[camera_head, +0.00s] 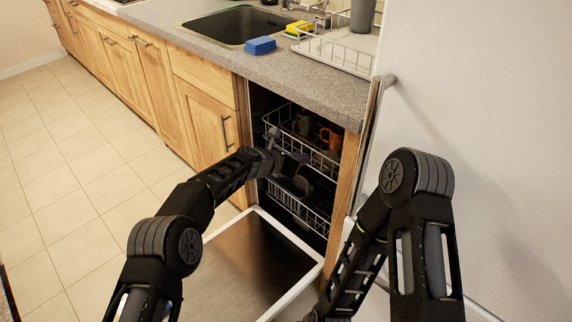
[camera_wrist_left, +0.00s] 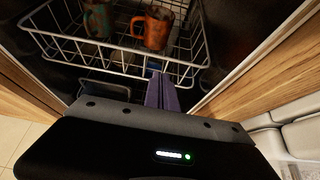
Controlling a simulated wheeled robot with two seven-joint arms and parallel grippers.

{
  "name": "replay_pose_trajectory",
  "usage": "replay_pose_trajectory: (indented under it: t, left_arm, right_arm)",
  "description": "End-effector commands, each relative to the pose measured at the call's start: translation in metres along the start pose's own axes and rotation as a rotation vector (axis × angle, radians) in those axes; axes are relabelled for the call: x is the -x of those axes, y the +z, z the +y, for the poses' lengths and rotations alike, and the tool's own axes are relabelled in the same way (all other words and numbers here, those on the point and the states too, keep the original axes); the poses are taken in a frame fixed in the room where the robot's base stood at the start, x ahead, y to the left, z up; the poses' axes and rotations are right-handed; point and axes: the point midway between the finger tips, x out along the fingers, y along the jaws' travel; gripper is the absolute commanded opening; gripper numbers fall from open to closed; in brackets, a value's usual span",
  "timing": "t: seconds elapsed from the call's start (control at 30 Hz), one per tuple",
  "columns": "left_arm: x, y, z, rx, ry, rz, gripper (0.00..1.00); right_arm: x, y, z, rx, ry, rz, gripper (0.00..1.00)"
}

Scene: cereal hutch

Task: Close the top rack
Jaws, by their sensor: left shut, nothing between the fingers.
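The top rack (camera_head: 330,170) is a white wire basket inside the open dishwasher, under the counter. It holds an orange mug (camera_head: 331,139) and a green mug (camera_head: 304,122). My left gripper (camera_head: 303,158) is at the front of the rack. In the left wrist view its fingers (camera_wrist_left: 162,92) are shut and empty, with their tips at the rack's front wires (camera_wrist_left: 110,70); I cannot tell whether they touch. The orange mug (camera_wrist_left: 153,27) and the green mug (camera_wrist_left: 99,19) stand behind the front wires. My right gripper is out of view.
The dishwasher door (camera_head: 255,265) lies open and low in front. A lower rack (camera_head: 297,212) shows beneath the top one. Wooden cabinets (camera_head: 205,120) stand left, and a white fridge-like panel (camera_head: 480,120) stands right. The tiled floor (camera_head: 60,180) at left is clear.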

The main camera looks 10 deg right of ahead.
Motion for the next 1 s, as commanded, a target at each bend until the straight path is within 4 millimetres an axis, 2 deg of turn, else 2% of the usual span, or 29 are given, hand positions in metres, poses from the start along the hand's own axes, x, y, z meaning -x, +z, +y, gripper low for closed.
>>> replay_pose_trajectory:
  t: [0.3,0.5,0.7,1.0]
  left_arm:
    - [0.051,-0.002,0.0,0.002,-0.001,0.004,0.0]
    - [0.077,-0.003,-0.001,-0.001,-0.002,0.005,0.0]
    - [0.086,-0.003,-0.002,-0.002,-0.002,0.006,0.0]
    - [0.086,-0.003,-0.002,-0.002,-0.002,0.006,0.0]
  right_arm:
    - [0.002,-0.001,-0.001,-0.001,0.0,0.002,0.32]
    - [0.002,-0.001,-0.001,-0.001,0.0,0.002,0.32]
    - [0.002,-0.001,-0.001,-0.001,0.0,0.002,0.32]
    - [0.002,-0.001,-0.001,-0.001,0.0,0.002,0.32]
